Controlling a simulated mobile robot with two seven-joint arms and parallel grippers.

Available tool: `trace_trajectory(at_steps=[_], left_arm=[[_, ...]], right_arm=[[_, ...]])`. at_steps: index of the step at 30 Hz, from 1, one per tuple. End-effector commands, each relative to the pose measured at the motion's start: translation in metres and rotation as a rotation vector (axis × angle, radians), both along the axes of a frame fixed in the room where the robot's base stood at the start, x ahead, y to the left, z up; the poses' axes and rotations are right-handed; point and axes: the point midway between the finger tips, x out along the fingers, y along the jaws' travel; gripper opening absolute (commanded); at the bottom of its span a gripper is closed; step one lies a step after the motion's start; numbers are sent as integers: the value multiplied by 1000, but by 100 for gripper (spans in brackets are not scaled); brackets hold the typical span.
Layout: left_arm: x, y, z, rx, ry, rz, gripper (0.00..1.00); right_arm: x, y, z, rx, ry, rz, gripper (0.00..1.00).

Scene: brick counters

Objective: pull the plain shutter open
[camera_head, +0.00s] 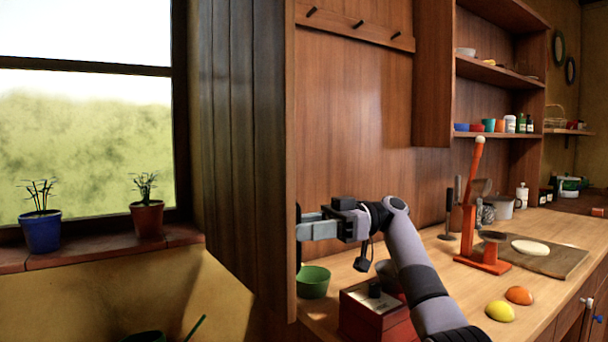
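The plain shutter (243,130) is a tall dark panel of upright wooden planks between the window and the wooden back wall. Its right edge stands out toward me. My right gripper (304,231) comes in from the right, level, with its grey fingers pointing left at this edge. The fingertips are at or touching a narrow dark part on the edge, perhaps a handle; the edge partly hides them. I cannot tell whether the fingers are closed on it. My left gripper is not in view.
A green bowl (313,281) and a red box (374,312) stand on the counter below my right arm. An orange stand (482,250), a board (540,257) and yellow and orange domes are further right. Potted plants (41,230) stand on the sill at left.

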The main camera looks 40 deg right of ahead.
Motion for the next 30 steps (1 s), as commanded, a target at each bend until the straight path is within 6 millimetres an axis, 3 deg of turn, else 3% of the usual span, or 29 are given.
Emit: trace_trajectory(at_steps=[5,18,30], left_arm=[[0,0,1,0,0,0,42],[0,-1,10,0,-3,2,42],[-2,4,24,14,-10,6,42]], right_arm=[[1,0,13,0,2,-3,38],[-2,0,109,12,-12,2,38],[-1,1,179,4,-6,4,38]])
